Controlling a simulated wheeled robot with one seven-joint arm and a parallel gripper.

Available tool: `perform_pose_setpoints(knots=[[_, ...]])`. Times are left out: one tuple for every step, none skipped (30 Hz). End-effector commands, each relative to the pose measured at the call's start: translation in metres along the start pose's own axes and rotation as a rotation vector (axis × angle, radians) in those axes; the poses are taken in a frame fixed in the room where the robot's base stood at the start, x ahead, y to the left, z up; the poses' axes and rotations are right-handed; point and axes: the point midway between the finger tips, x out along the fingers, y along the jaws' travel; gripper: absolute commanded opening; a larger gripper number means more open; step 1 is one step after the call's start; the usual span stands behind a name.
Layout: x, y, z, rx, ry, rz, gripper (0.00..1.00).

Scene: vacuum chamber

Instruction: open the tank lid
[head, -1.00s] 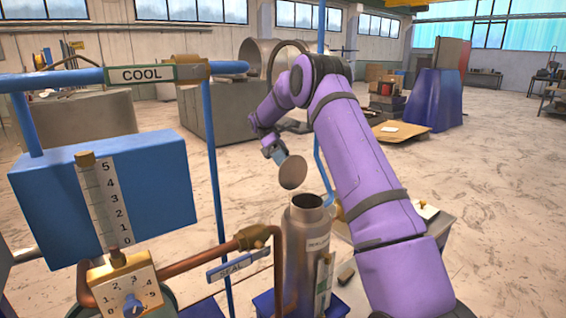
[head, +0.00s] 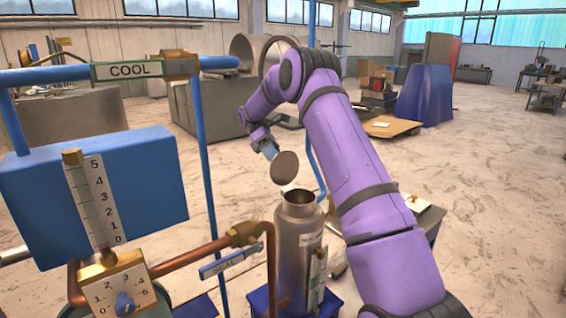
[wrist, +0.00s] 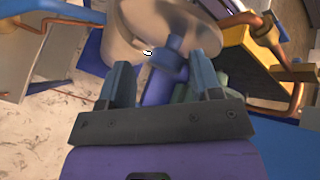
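The tank (head: 300,262) is a grey metal cylinder with a narrow neck, standing upright on a blue base. Its mouth is uncovered. The lid (head: 285,168) is a round brownish disc, tilted steeply up above and behind the mouth; any hinge is too small to make out. My gripper (head: 268,149) is at the lid's upper left side in the head view. In the wrist view, my gripper's (wrist: 162,80) two fingers stand apart, with a blue knob-like part (wrist: 172,55) showing between and beyond them. I see gaps beside it, but contact is unclear.
A blue box with a scale (head: 95,185), a dial (head: 122,290), copper pipes and blue posts crowd the left. A low table (head: 425,215) is behind my arm. Open floor lies beyond.

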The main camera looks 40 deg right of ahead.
Motion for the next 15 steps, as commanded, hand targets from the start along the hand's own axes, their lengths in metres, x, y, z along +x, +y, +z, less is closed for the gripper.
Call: perform_pose_setpoints(knots=[[-0.004, -0.004, 0.004, 0.001, 0.001, 0.002, 0.59], [-0.007, -0.007, 0.006, 0.001, 0.001, 0.002, 0.59], [-0.008, -0.008, 0.007, 0.000, -0.001, 0.002, 0.59], [-0.009, -0.009, 0.007, 0.002, -0.002, 0.002, 0.59], [-0.011, -0.010, 0.009, 0.001, -0.001, 0.001, 0.59], [-0.012, -0.012, 0.010, 0.001, -0.002, 0.001, 0.59], [-0.014, -0.013, 0.011, 0.001, -0.002, 0.002, 0.59], [-0.015, -0.014, 0.013, 0.002, -0.002, 0.002, 0.59], [-0.017, -0.016, 0.015, 0.001, -0.001, 0.002, 0.59], [-0.013, -0.019, 0.017, 0.000, -0.001, 0.000, 0.59], [-0.011, -0.022, 0.018, -0.001, 0.000, 0.000, 0.59], [-0.006, -0.026, 0.019, -0.001, 0.000, -0.001, 0.59], [-0.004, -0.029, 0.020, 0.000, -0.001, -0.002, 0.59], [-0.001, -0.031, 0.021, 0.000, 0.000, -0.001, 0.59], [0.004, -0.035, 0.022, -0.001, -0.001, -0.002, 0.59]])
